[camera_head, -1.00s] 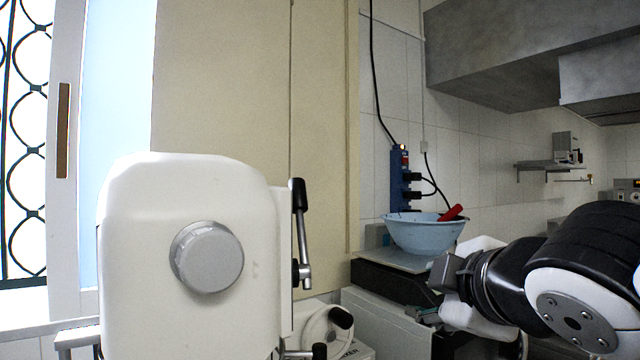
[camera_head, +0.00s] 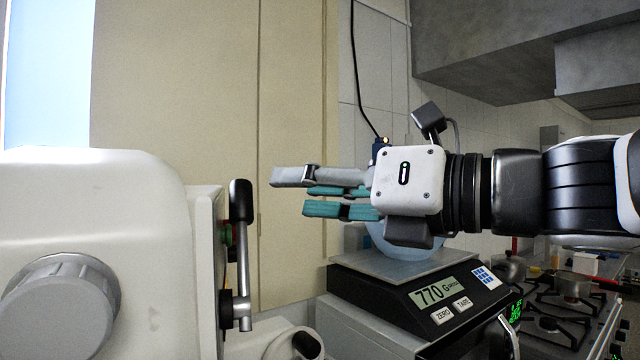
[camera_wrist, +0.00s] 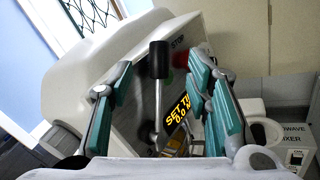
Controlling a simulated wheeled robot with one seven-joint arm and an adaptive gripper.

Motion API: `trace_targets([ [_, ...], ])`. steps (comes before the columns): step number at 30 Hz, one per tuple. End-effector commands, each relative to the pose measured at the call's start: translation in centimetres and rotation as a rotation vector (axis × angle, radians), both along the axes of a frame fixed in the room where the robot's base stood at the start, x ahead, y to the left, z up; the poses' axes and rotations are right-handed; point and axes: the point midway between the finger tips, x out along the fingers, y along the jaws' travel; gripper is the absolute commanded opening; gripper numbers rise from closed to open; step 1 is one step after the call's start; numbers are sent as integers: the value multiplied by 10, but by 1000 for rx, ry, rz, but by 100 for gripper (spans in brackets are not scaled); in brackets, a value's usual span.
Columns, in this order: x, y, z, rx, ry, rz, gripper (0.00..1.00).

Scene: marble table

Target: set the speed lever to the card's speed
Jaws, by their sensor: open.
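The speed lever (camera_head: 241,250) is a metal rod with a black knob on the side of a white machine (camera_head: 95,215). It stands about upright, knob up. In the wrist view the lever (camera_wrist: 158,85) lies between my spread fingers, with a gap on both sides. My gripper (camera_head: 290,192), with teal finger pads, is open and empty, pointing left toward the lever, apart from it and slightly higher in the head view. No speed card is readable.
A scale (camera_head: 425,295) showing 770 stands below my gripper, with a blue bowl (camera_head: 405,247) on it, partly hidden by my gripper. A stove (camera_head: 565,305) is at right. A round grey knob (camera_head: 60,305) sits on the machine's front.

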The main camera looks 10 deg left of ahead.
Motion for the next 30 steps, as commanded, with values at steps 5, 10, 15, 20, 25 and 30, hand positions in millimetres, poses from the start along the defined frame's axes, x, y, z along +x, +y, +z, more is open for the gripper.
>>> trace_targets([
  [5,11,35,0,-1,4,3,44],
  [10,22,66,0,1,5,1,44],
  [15,31,89,0,1,5,-1,44],
  [20,36,101,0,1,4,-3,44],
  [25,37,105,0,3,2,-4,44],
  [30,37,105,0,3,2,-4,44],
])
